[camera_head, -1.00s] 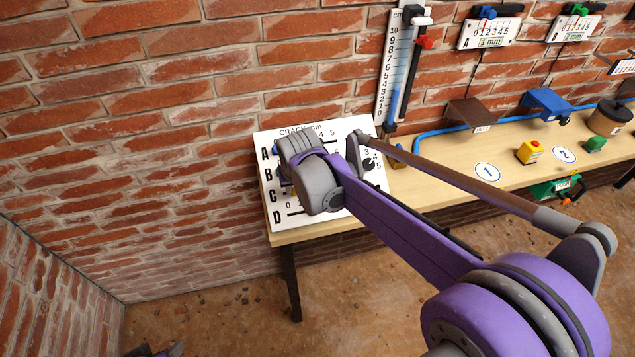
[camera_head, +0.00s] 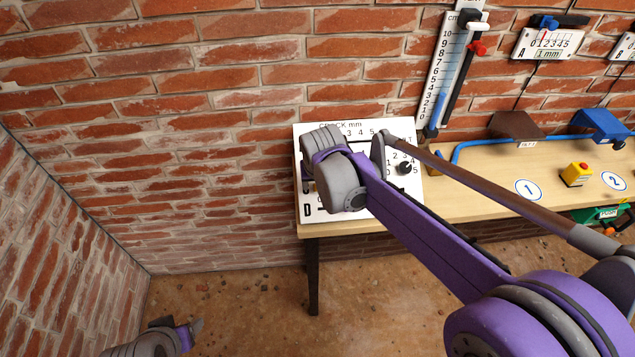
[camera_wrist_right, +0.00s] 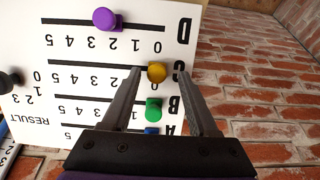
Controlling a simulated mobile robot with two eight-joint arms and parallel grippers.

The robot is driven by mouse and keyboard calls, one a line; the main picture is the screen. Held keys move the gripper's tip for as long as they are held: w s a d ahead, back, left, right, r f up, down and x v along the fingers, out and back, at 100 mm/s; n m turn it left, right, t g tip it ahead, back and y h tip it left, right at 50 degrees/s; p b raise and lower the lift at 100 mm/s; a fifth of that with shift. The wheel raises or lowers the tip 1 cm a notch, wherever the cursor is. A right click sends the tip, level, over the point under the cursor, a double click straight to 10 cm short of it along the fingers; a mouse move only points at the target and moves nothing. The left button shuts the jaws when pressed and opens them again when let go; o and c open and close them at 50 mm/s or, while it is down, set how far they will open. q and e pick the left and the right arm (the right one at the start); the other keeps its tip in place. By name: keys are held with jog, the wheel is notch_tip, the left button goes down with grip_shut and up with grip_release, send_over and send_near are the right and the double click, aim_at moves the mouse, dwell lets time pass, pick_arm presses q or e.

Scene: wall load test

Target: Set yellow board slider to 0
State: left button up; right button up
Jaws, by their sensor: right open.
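The white crack board (camera_head: 308,213) leans against the brick wall on the table's left end. My right wrist covers much of it, and my right gripper is hidden in the head view. In the right wrist view the board (camera_wrist_right: 75,10) shows upside down. Its yellow slider (camera_wrist_right: 157,72) sits in row C near the slot's right-hand end, the zero side; its exact reading is hidden. My right gripper (camera_wrist_right: 160,71) is open, its fingertips on either side of the yellow knob. The left finger is close to the knob; contact cannot be told.
The green slider (camera_wrist_right: 153,105) and blue slider (camera_wrist_right: 151,131) sit beside the yellow one, between my fingers. The purple slider (camera_wrist_right: 104,18) is in row D. A black knob (camera_head: 404,168) is on the board's right side. Part of my left arm (camera_head: 155,342) shows low left.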

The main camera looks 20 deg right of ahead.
jog(key=v, duration=1)
jog(key=shift+s+r+p, duration=0.2)
jog(key=shift+r+p, duration=0.1)
jog(key=shift+p, duration=0.05)
jog(key=s+f+n, duration=0.1)
jog(key=s+f, duration=0.5)
jog(key=s, duration=0.3)
jog(key=s+f+n+t+y, duration=0.1)
jog(key=s+f, duration=0.5)
jog(key=s, duration=0.3)
jog(key=shift+s+f+n, duration=0.3)
jog(key=shift+s+f, duration=0.05)
